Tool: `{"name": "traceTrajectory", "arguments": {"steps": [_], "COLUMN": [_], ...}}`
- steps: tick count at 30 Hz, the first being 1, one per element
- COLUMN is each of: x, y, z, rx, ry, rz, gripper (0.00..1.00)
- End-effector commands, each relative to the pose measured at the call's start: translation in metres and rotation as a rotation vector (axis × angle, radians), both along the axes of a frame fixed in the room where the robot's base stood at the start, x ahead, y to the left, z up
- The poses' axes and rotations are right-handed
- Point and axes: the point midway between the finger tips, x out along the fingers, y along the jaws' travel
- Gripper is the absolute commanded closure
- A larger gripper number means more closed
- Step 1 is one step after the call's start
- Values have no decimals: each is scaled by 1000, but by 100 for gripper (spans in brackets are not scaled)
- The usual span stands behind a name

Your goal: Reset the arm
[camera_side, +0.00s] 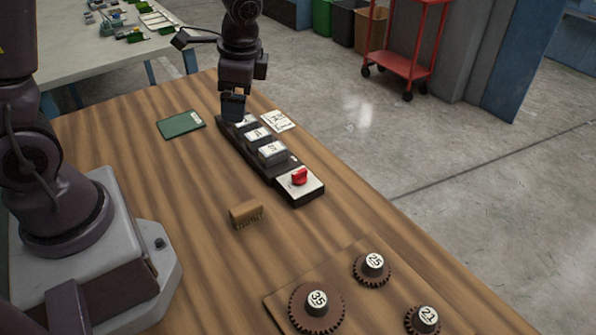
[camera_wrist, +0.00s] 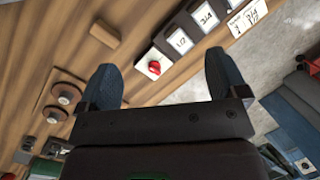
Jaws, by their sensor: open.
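My gripper (camera_side: 234,112) is at the far end of the black switch strip in the side view, pointing down, close over its far block. In the wrist view my gripper (camera_wrist: 163,88) shows two dark blue fingers spread wide apart, with nothing held between them. The black strip (camera_side: 250,155) carries several light-topped blocks with printed labels and a red knob (camera_side: 299,176) on a white plate at its near end. The red knob also shows in the wrist view (camera_wrist: 154,66). I cannot tell whether the fingers touch the strip.
A green board (camera_side: 181,124) lies left of the strip, and a white card (camera_side: 278,121) lies right of it. A brown brush-like block (camera_side: 246,212) is nearer. A wooden board (camera_side: 285,295) holds three numbered gears. A red cart (camera_side: 408,65) stands on the floor.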

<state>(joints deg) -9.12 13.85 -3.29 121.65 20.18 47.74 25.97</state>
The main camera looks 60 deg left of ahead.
Motion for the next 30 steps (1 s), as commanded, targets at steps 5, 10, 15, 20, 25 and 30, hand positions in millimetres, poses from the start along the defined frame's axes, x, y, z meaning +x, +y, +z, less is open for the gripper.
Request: {"name": "traceTrajectory", "arguments": {"steps": [5,10,15,20,25,30], "x": [-38,-76,-106,-120,-122,-122], "y": [-26,-50,-67,-74,-76,-76], "z": [49,85,109,126,137,137], "rx": [-73,-182,-295,-347,-364,-363], "ry": [-169,-321,-451,-549,-595,-594], "rz": [295,506,581,554,533,530], "gripper": [9,9,9,9,9,9]}}
